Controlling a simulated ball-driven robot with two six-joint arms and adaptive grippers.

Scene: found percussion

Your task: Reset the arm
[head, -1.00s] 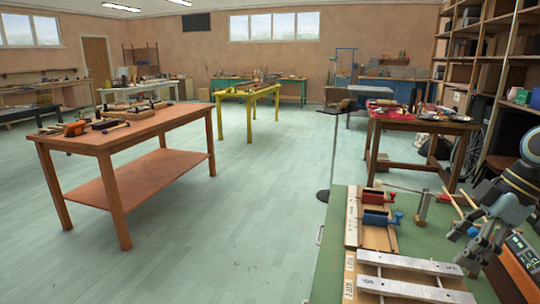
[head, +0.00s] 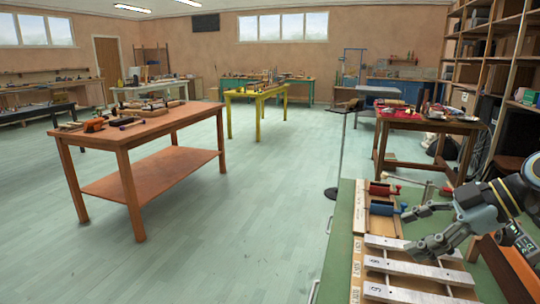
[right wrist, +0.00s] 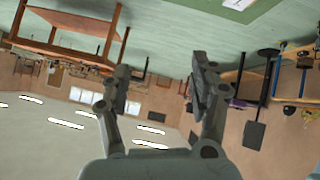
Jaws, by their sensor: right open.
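My right gripper (head: 408,231) is at the right of the head view, above the green bench and near the metal bars. Its two fingers are spread and point left, with nothing between them. In the right wrist view the open fingers (right wrist: 161,80) frame only the far room, which appears upside down. My right arm reaches in from the right edge of the head view. My left gripper is in neither view.
The green bench (head: 340,235) carries a wooden frame with numbered metal bars (head: 425,270), a red-handled piece (head: 382,189) and a blue one (head: 384,209). An orange-brown table (head: 140,130) stands at left. Open floor (head: 240,210) lies between.

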